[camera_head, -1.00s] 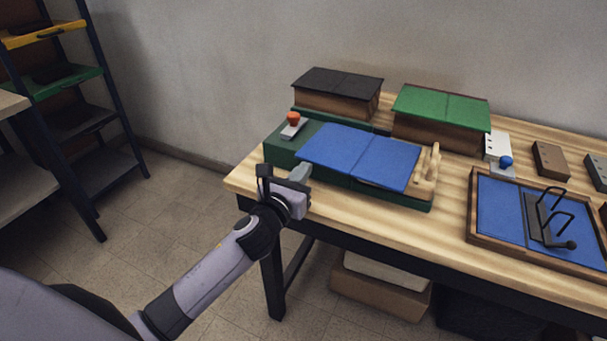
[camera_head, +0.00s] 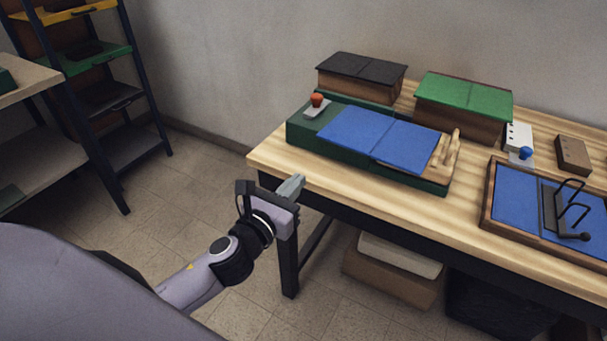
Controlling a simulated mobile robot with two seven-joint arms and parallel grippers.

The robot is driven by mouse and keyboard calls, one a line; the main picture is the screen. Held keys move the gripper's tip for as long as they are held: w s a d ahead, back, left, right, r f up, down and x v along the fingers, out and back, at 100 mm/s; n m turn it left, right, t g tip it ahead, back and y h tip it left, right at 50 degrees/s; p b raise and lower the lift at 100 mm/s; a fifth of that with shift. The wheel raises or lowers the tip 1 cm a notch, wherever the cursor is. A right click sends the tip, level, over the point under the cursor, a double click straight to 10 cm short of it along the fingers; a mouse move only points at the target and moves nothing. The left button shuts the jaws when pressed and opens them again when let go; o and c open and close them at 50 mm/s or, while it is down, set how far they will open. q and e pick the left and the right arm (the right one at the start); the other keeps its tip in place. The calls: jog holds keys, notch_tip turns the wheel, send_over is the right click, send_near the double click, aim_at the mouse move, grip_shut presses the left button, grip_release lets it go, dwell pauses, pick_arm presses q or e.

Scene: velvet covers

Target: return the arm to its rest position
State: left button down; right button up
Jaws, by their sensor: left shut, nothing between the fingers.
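My left arm comes in from the lower left. My left gripper (camera_head: 291,187) is shut and empty, in front of the near left corner of the wooden table (camera_head: 266,155). In the picture it overlaps the table's front edge and leg; I cannot tell the exact gap. My right gripper does not show.
Boxes with a black lid (camera_head: 362,66) and a green lid (camera_head: 464,95) stand at the back. A wooden tray (camera_head: 488,215) with blue lining and a black handle lies right. A shelf rack (camera_head: 142,149) stands left. Floor between rack and table is clear.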

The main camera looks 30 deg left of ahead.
pick_arm(q)
jog(key=shift+s, duration=0.15)
jog(key=s+d+f+n+g+p, duration=0.1)
jog(key=s+f+n, duration=0.4)
jog(key=n, duration=0.6)
jog(key=s+d+f+n+g+h+p, duration=0.1)
jog(key=s+f+n+g, duration=0.3)
jog(key=n, duration=0.7)
jog(key=s+d+f+n+g+p, duration=0.2)
jog(key=s+f+n, duration=0.5)
jog(key=n, duration=0.5)
jog(key=shift+s+d+f+g+h+p, duration=0.15)
jog(key=shift+s+d+g+h+p, duration=0.15)
jog(key=shift+s, duration=0.95)
